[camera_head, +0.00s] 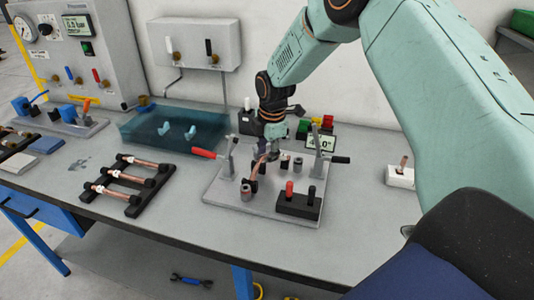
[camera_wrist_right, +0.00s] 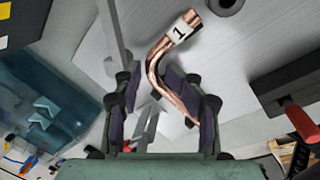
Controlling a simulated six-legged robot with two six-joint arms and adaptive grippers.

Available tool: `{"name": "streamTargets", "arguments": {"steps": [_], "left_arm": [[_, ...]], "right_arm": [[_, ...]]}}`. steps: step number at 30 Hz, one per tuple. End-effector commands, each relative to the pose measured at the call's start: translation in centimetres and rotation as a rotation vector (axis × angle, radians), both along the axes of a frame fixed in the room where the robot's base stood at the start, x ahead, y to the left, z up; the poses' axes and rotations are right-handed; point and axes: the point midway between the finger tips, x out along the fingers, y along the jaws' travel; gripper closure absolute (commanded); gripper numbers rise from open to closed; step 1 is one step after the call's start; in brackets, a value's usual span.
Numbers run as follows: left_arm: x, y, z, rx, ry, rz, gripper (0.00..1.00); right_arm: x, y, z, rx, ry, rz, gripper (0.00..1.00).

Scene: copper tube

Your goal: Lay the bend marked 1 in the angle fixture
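The copper bend marked 1 (camera_wrist_right: 170,58) shows a white label and lies between the fingers of my right gripper (camera_wrist_right: 162,100). A gap shows between the left finger and the tube, so the gripper looks open around it. The tube runs close along the right finger; contact cannot be told. In the head view, my right gripper (camera_head: 265,154) points down over the angle fixture's metal plate (camera_head: 222,194), with the copper bend (camera_head: 255,170) below it. Whether the bend is fully seated is hidden by the fingers. My left gripper is not in view.
The fixture carries a red-handled clamp (camera_head: 205,153) and a black box with red and black knobs (camera_head: 298,203). A black rack (camera_head: 135,205) with several copper tubes stands left. A blue transparent tray (camera_head: 150,135) lies behind. A white block (camera_head: 400,178) stands right. The bench front is clear.

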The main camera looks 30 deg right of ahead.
Motion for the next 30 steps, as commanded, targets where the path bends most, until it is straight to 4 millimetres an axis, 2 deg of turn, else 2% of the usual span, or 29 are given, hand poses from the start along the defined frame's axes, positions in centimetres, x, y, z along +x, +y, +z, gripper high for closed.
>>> {"name": "streamTargets", "arguments": {"steps": [5,12,18,23,30], "left_arm": [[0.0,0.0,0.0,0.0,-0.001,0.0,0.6],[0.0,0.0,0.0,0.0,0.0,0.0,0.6],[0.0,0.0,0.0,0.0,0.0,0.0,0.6],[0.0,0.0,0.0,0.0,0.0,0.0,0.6],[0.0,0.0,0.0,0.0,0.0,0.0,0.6]], "right_arm": [[-0.4,0.0,2.6,0.002,-0.005,0.0,0.6],[-1.4,0.1,7.6,0.0,-0.007,0.001,0.6],[-2.1,0.2,10.5,0.001,-0.006,-0.001,0.6],[-2.3,0.2,11.6,0.0,-0.005,0.0,0.6],[-2.4,0.2,11.8,0.0,-0.004,0.0,0.6]]}}
